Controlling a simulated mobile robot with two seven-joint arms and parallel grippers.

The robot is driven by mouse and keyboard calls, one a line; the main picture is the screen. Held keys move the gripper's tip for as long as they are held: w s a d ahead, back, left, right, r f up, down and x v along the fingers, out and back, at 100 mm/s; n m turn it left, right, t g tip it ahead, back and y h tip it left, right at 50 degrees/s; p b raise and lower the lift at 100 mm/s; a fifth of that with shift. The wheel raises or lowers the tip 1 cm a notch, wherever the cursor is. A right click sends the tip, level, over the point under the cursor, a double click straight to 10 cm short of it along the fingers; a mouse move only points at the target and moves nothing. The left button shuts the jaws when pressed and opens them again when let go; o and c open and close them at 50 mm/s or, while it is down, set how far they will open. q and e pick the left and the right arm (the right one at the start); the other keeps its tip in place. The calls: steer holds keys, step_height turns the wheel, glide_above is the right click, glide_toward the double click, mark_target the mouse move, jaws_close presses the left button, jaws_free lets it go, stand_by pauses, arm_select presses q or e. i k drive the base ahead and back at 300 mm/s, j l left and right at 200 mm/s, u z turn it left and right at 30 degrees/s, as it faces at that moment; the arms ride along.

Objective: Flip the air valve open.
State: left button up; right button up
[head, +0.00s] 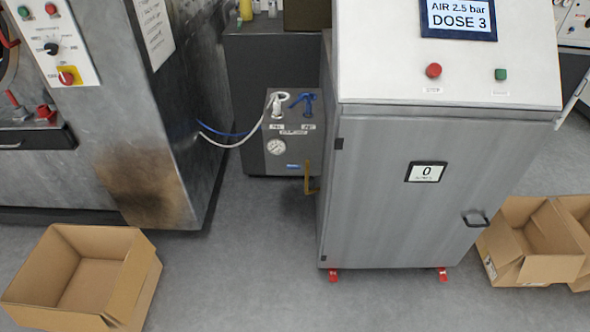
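A small dark grey unit (258,160) stands on the floor between the large steel machine and the grey cabinet. On its top are a white valve (279,104) at the left and a blue valve (303,102) at the right. Each has a small label below it, too small to read surely, so I cannot tell from the labels which is the air valve. A round gauge (276,147) is on the unit's front. A white hose and a blue hose run to the steel machine. Neither of my grippers is in view.
The grey cabinet (385,220) stands at the right; its screen (458,18) reads "AIR 2.5 bar DOSE 3". A yellow handle (309,180) is beside its left edge. Open cardboard boxes stand at lower left (140,285) and right (550,268). The floor (240,260) between is clear.

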mark_target(307, 165)
steer(key=i+j, duration=0.5)
steer(key=i, duration=0.15)
steer(key=i+j, duration=0.5)
steer(key=i, duration=0.15)
steer(key=i+z, duration=0.05)
